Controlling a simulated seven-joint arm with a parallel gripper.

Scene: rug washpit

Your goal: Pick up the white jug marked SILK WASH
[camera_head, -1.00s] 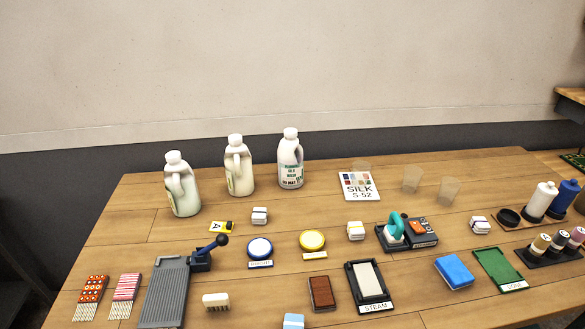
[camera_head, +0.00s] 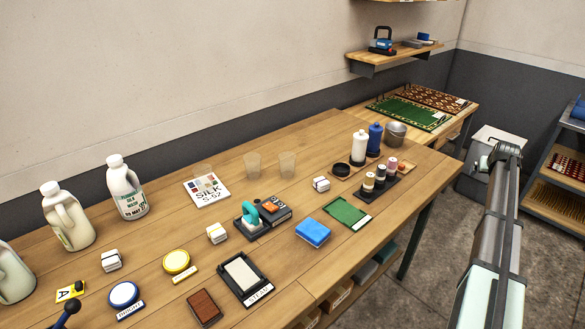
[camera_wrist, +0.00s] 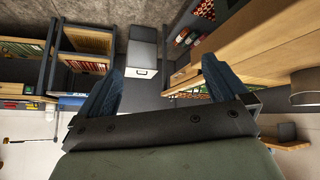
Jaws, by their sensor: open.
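Three white jugs stand upright in a row at the back left of the wooden table in the head view. The rightmost jug (camera_head: 127,188) shows a printed label with small text that seems to include SILK WASH, though it is hard to read. The middle jug (camera_head: 68,218) and the left jug (camera_head: 13,275), cut by the picture edge, show no readable label. My gripper (camera_wrist: 162,70) is open and empty in the wrist view, its two dark blue fingers apart. It is away from the jugs, and no jug shows in the wrist view.
A blue round pad (camera_head: 124,294), a yellow one (camera_head: 176,261) and small white blocks lie in front. A white bottle (camera_head: 359,148) and a blue one stand farther right. A shelf (camera_head: 400,52) hangs on the wall.

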